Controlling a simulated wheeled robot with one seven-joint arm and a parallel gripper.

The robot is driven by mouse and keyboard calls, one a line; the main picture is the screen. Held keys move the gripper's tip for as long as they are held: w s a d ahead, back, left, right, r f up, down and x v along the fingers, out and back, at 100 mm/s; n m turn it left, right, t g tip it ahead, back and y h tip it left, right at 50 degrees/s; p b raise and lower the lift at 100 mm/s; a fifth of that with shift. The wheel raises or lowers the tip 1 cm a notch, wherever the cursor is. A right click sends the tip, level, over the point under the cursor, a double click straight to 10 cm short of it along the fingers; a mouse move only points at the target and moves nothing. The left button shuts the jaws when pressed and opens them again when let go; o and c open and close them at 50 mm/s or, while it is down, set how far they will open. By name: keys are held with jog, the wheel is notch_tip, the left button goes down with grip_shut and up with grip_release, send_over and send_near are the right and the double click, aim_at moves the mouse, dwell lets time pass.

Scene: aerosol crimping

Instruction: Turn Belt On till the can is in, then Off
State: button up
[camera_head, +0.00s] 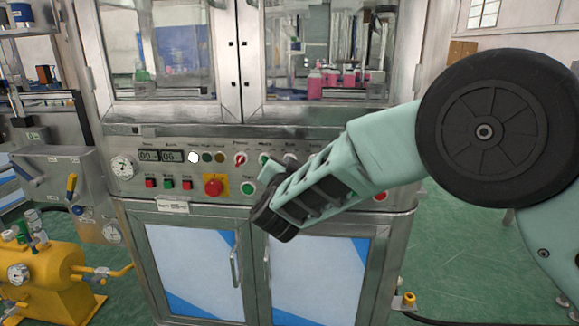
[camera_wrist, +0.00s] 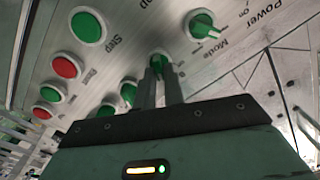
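My gripper (camera_head: 268,212) reaches across the front of the machine's control panel (camera_head: 130,184), and its tips are hidden by its own body in the head view. In the wrist view, its two fingers (camera_wrist: 160,85) are close together, one on each side of a small green knob (camera_wrist: 160,59). I cannot tell whether they clamp it or only flank it, and its label is hidden. The Mode knob (camera_wrist: 204,25) is just to its right, green with a pale pointer. I cannot make out the belt or the can.
A red emergency stop (camera_head: 214,185) and several push buttons (camera_wrist: 88,27) are on the panel. Pink-filled bottles (camera_head: 316,82) stand behind the glass doors above. Cabinet doors (camera_head: 190,265) are below. A yellow pump unit (camera_head: 50,280) stands at the left. Green floor is open at the right.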

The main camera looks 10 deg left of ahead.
jog(key=shift+o, duration=1.4)
jog(key=s+d, duration=0.2)
jog(key=s, duration=1.5)
jog(key=shift+s+d+p, duration=0.15)
jog(key=shift+d+p, duration=0.1)
jog(key=shift+p, duration=0.05)
